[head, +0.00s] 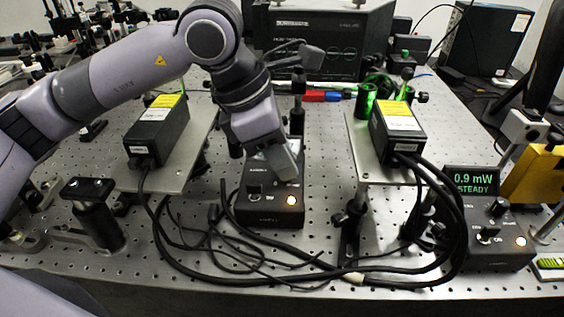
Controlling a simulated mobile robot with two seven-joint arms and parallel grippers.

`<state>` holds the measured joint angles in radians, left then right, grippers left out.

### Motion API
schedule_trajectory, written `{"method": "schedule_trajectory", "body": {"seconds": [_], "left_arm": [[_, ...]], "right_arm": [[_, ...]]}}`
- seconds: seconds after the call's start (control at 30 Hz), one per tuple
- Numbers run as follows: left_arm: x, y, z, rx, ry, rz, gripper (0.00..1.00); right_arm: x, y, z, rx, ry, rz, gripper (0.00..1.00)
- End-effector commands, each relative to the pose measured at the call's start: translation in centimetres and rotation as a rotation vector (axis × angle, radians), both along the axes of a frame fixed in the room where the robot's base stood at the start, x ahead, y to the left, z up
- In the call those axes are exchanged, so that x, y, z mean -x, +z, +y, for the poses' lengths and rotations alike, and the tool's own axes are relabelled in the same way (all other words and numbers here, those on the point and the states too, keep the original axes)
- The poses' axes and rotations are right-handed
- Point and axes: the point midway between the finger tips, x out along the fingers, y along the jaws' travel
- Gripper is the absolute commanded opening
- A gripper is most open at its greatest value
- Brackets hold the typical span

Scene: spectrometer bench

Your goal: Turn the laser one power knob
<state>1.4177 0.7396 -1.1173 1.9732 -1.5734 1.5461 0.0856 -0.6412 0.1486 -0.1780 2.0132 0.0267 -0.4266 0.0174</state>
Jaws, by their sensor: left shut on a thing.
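A black control box (268,211) with a lit orange lamp and a small switch stands on the perforated bench at the middle. My left gripper (287,168) comes down from above onto the upper right of this box's sloped face. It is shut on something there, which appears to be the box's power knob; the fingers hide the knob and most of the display. A similar box (496,246) at the right has its knob (498,207) in plain view, and its display (472,180) reads 0.9 mW STEADY. I cannot read which box is laser one. My right gripper is not in view.
A black laser head (157,138) sits on a metal plate at the left, another (397,132) on a plate at the right. Black cables (300,273) loop across the bench front. A post mount (96,222) stands front left. A large black instrument (318,40) stands behind.

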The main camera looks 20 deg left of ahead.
Motion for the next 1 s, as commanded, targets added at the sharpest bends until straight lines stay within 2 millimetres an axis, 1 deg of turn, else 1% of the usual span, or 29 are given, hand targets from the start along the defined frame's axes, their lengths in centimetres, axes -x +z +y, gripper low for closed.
{"method": "schedule_trajectory", "body": {"seconds": [0.03, 0.2, 0.5, 0.7, 1.0], "left_arm": [[-0.09, -0.18, -0.04, 0.003, -0.035, -0.001, 0.00], [-0.15, -0.10, -0.01, 0.004, -0.155, 0.000, 0.00], [-0.24, 0.03, 0.00, 0.004, -0.302, -0.002, 0.00], [-0.25, 0.10, 0.00, 0.004, -0.339, -0.003, 0.00], [-0.25, 0.13, 0.00, 0.003, -0.346, -0.003, 0.00]], "right_arm": [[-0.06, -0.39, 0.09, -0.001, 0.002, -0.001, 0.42], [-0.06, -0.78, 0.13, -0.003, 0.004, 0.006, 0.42], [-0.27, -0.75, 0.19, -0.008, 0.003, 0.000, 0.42], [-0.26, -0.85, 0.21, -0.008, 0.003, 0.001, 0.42], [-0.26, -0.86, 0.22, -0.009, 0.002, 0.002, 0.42]]}}
